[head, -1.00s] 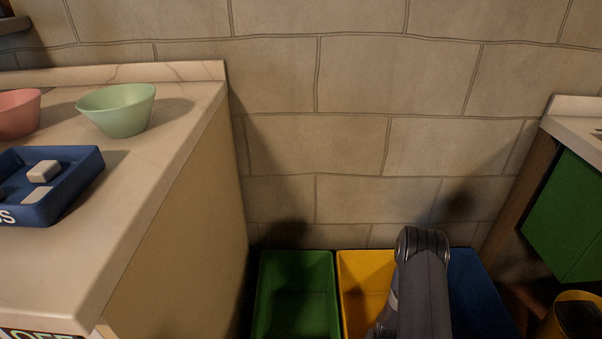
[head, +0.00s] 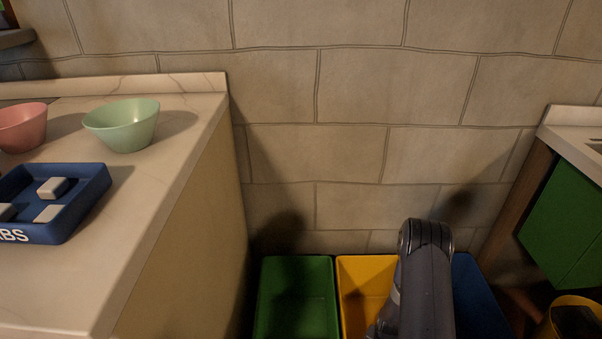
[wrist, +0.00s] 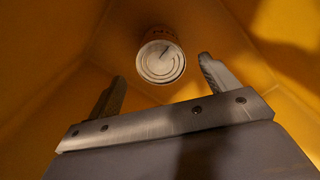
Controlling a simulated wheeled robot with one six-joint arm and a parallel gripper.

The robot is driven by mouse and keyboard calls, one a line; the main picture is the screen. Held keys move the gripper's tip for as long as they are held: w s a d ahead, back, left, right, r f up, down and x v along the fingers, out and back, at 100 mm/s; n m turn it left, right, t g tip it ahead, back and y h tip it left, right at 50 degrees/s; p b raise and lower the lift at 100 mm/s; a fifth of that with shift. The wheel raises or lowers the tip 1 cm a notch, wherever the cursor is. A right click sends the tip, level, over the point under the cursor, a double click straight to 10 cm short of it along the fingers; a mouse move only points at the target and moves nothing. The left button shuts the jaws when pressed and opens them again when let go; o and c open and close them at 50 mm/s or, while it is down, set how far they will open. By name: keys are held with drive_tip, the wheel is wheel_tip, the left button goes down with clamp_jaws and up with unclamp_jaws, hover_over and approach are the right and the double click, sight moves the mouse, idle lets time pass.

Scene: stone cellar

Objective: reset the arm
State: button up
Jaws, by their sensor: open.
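My gripper (wrist: 162,88) is open in the wrist view, with its two fingers spread apart and nothing between them that they touch. A can (wrist: 160,62) with a round metal end shows beyond the fingertips, apart from them, inside yellow walls. In the head view my arm reaches down over the yellow bin (head: 362,285), and the gripper itself is hidden there.
A green bin (head: 296,300) stands left of the yellow one and a blue bin (head: 478,295) right of it. The counter (head: 170,130) at left holds a green bowl (head: 124,128), a pink bowl (head: 22,128) and a blue tray (head: 75,215). A green cabinet (head: 575,215) stands at right.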

wheel_tip(320, 180, up, 8)
drive_tip(key=p, duration=0.2)
wheel_tip(320, 180, down, 14)
drive_tip(key=b, duration=0.6)
drive_tip(key=shift+f, duration=0.1)
drive_tip(key=w+a+r+n+p, duration=0.1)
drive_tip(key=r+p, duration=0.2)
drive_tip(key=r, duration=0.7)
drive_tip(key=w+r+t+p, duration=0.1)
drive_tip(key=w+r+p, duration=0.15)
drive_tip(key=r, duration=0.75)
drive_tip(key=a+r+n+p, duration=0.1)
drive_tip(key=r+p, duration=0.3)
drive_tip(key=r, duration=0.5)
drive_tip(key=w+a+r+n+y+p, duration=0.1)
drive_tip(key=a+r, duration=0.3)
drive_tip(key=r, duration=0.6)
drive_tip(key=w+a+r+n+y+p, duration=0.1)
drive_tip(key=a+r+n+y+p, duration=0.1)
drive_tip(key=r, duration=0.8)
drive_tip(key=shift+a+r+n+t+p, duration=0.25)
drive_tip(key=shift+a+n+p, duration=0.3)
drive_tip(key=shift+a+n, duration=0.95)
drive_tip(key=shift+a+f, duration=0.1)
drive_tip(key=shift+a, duration=0.1)
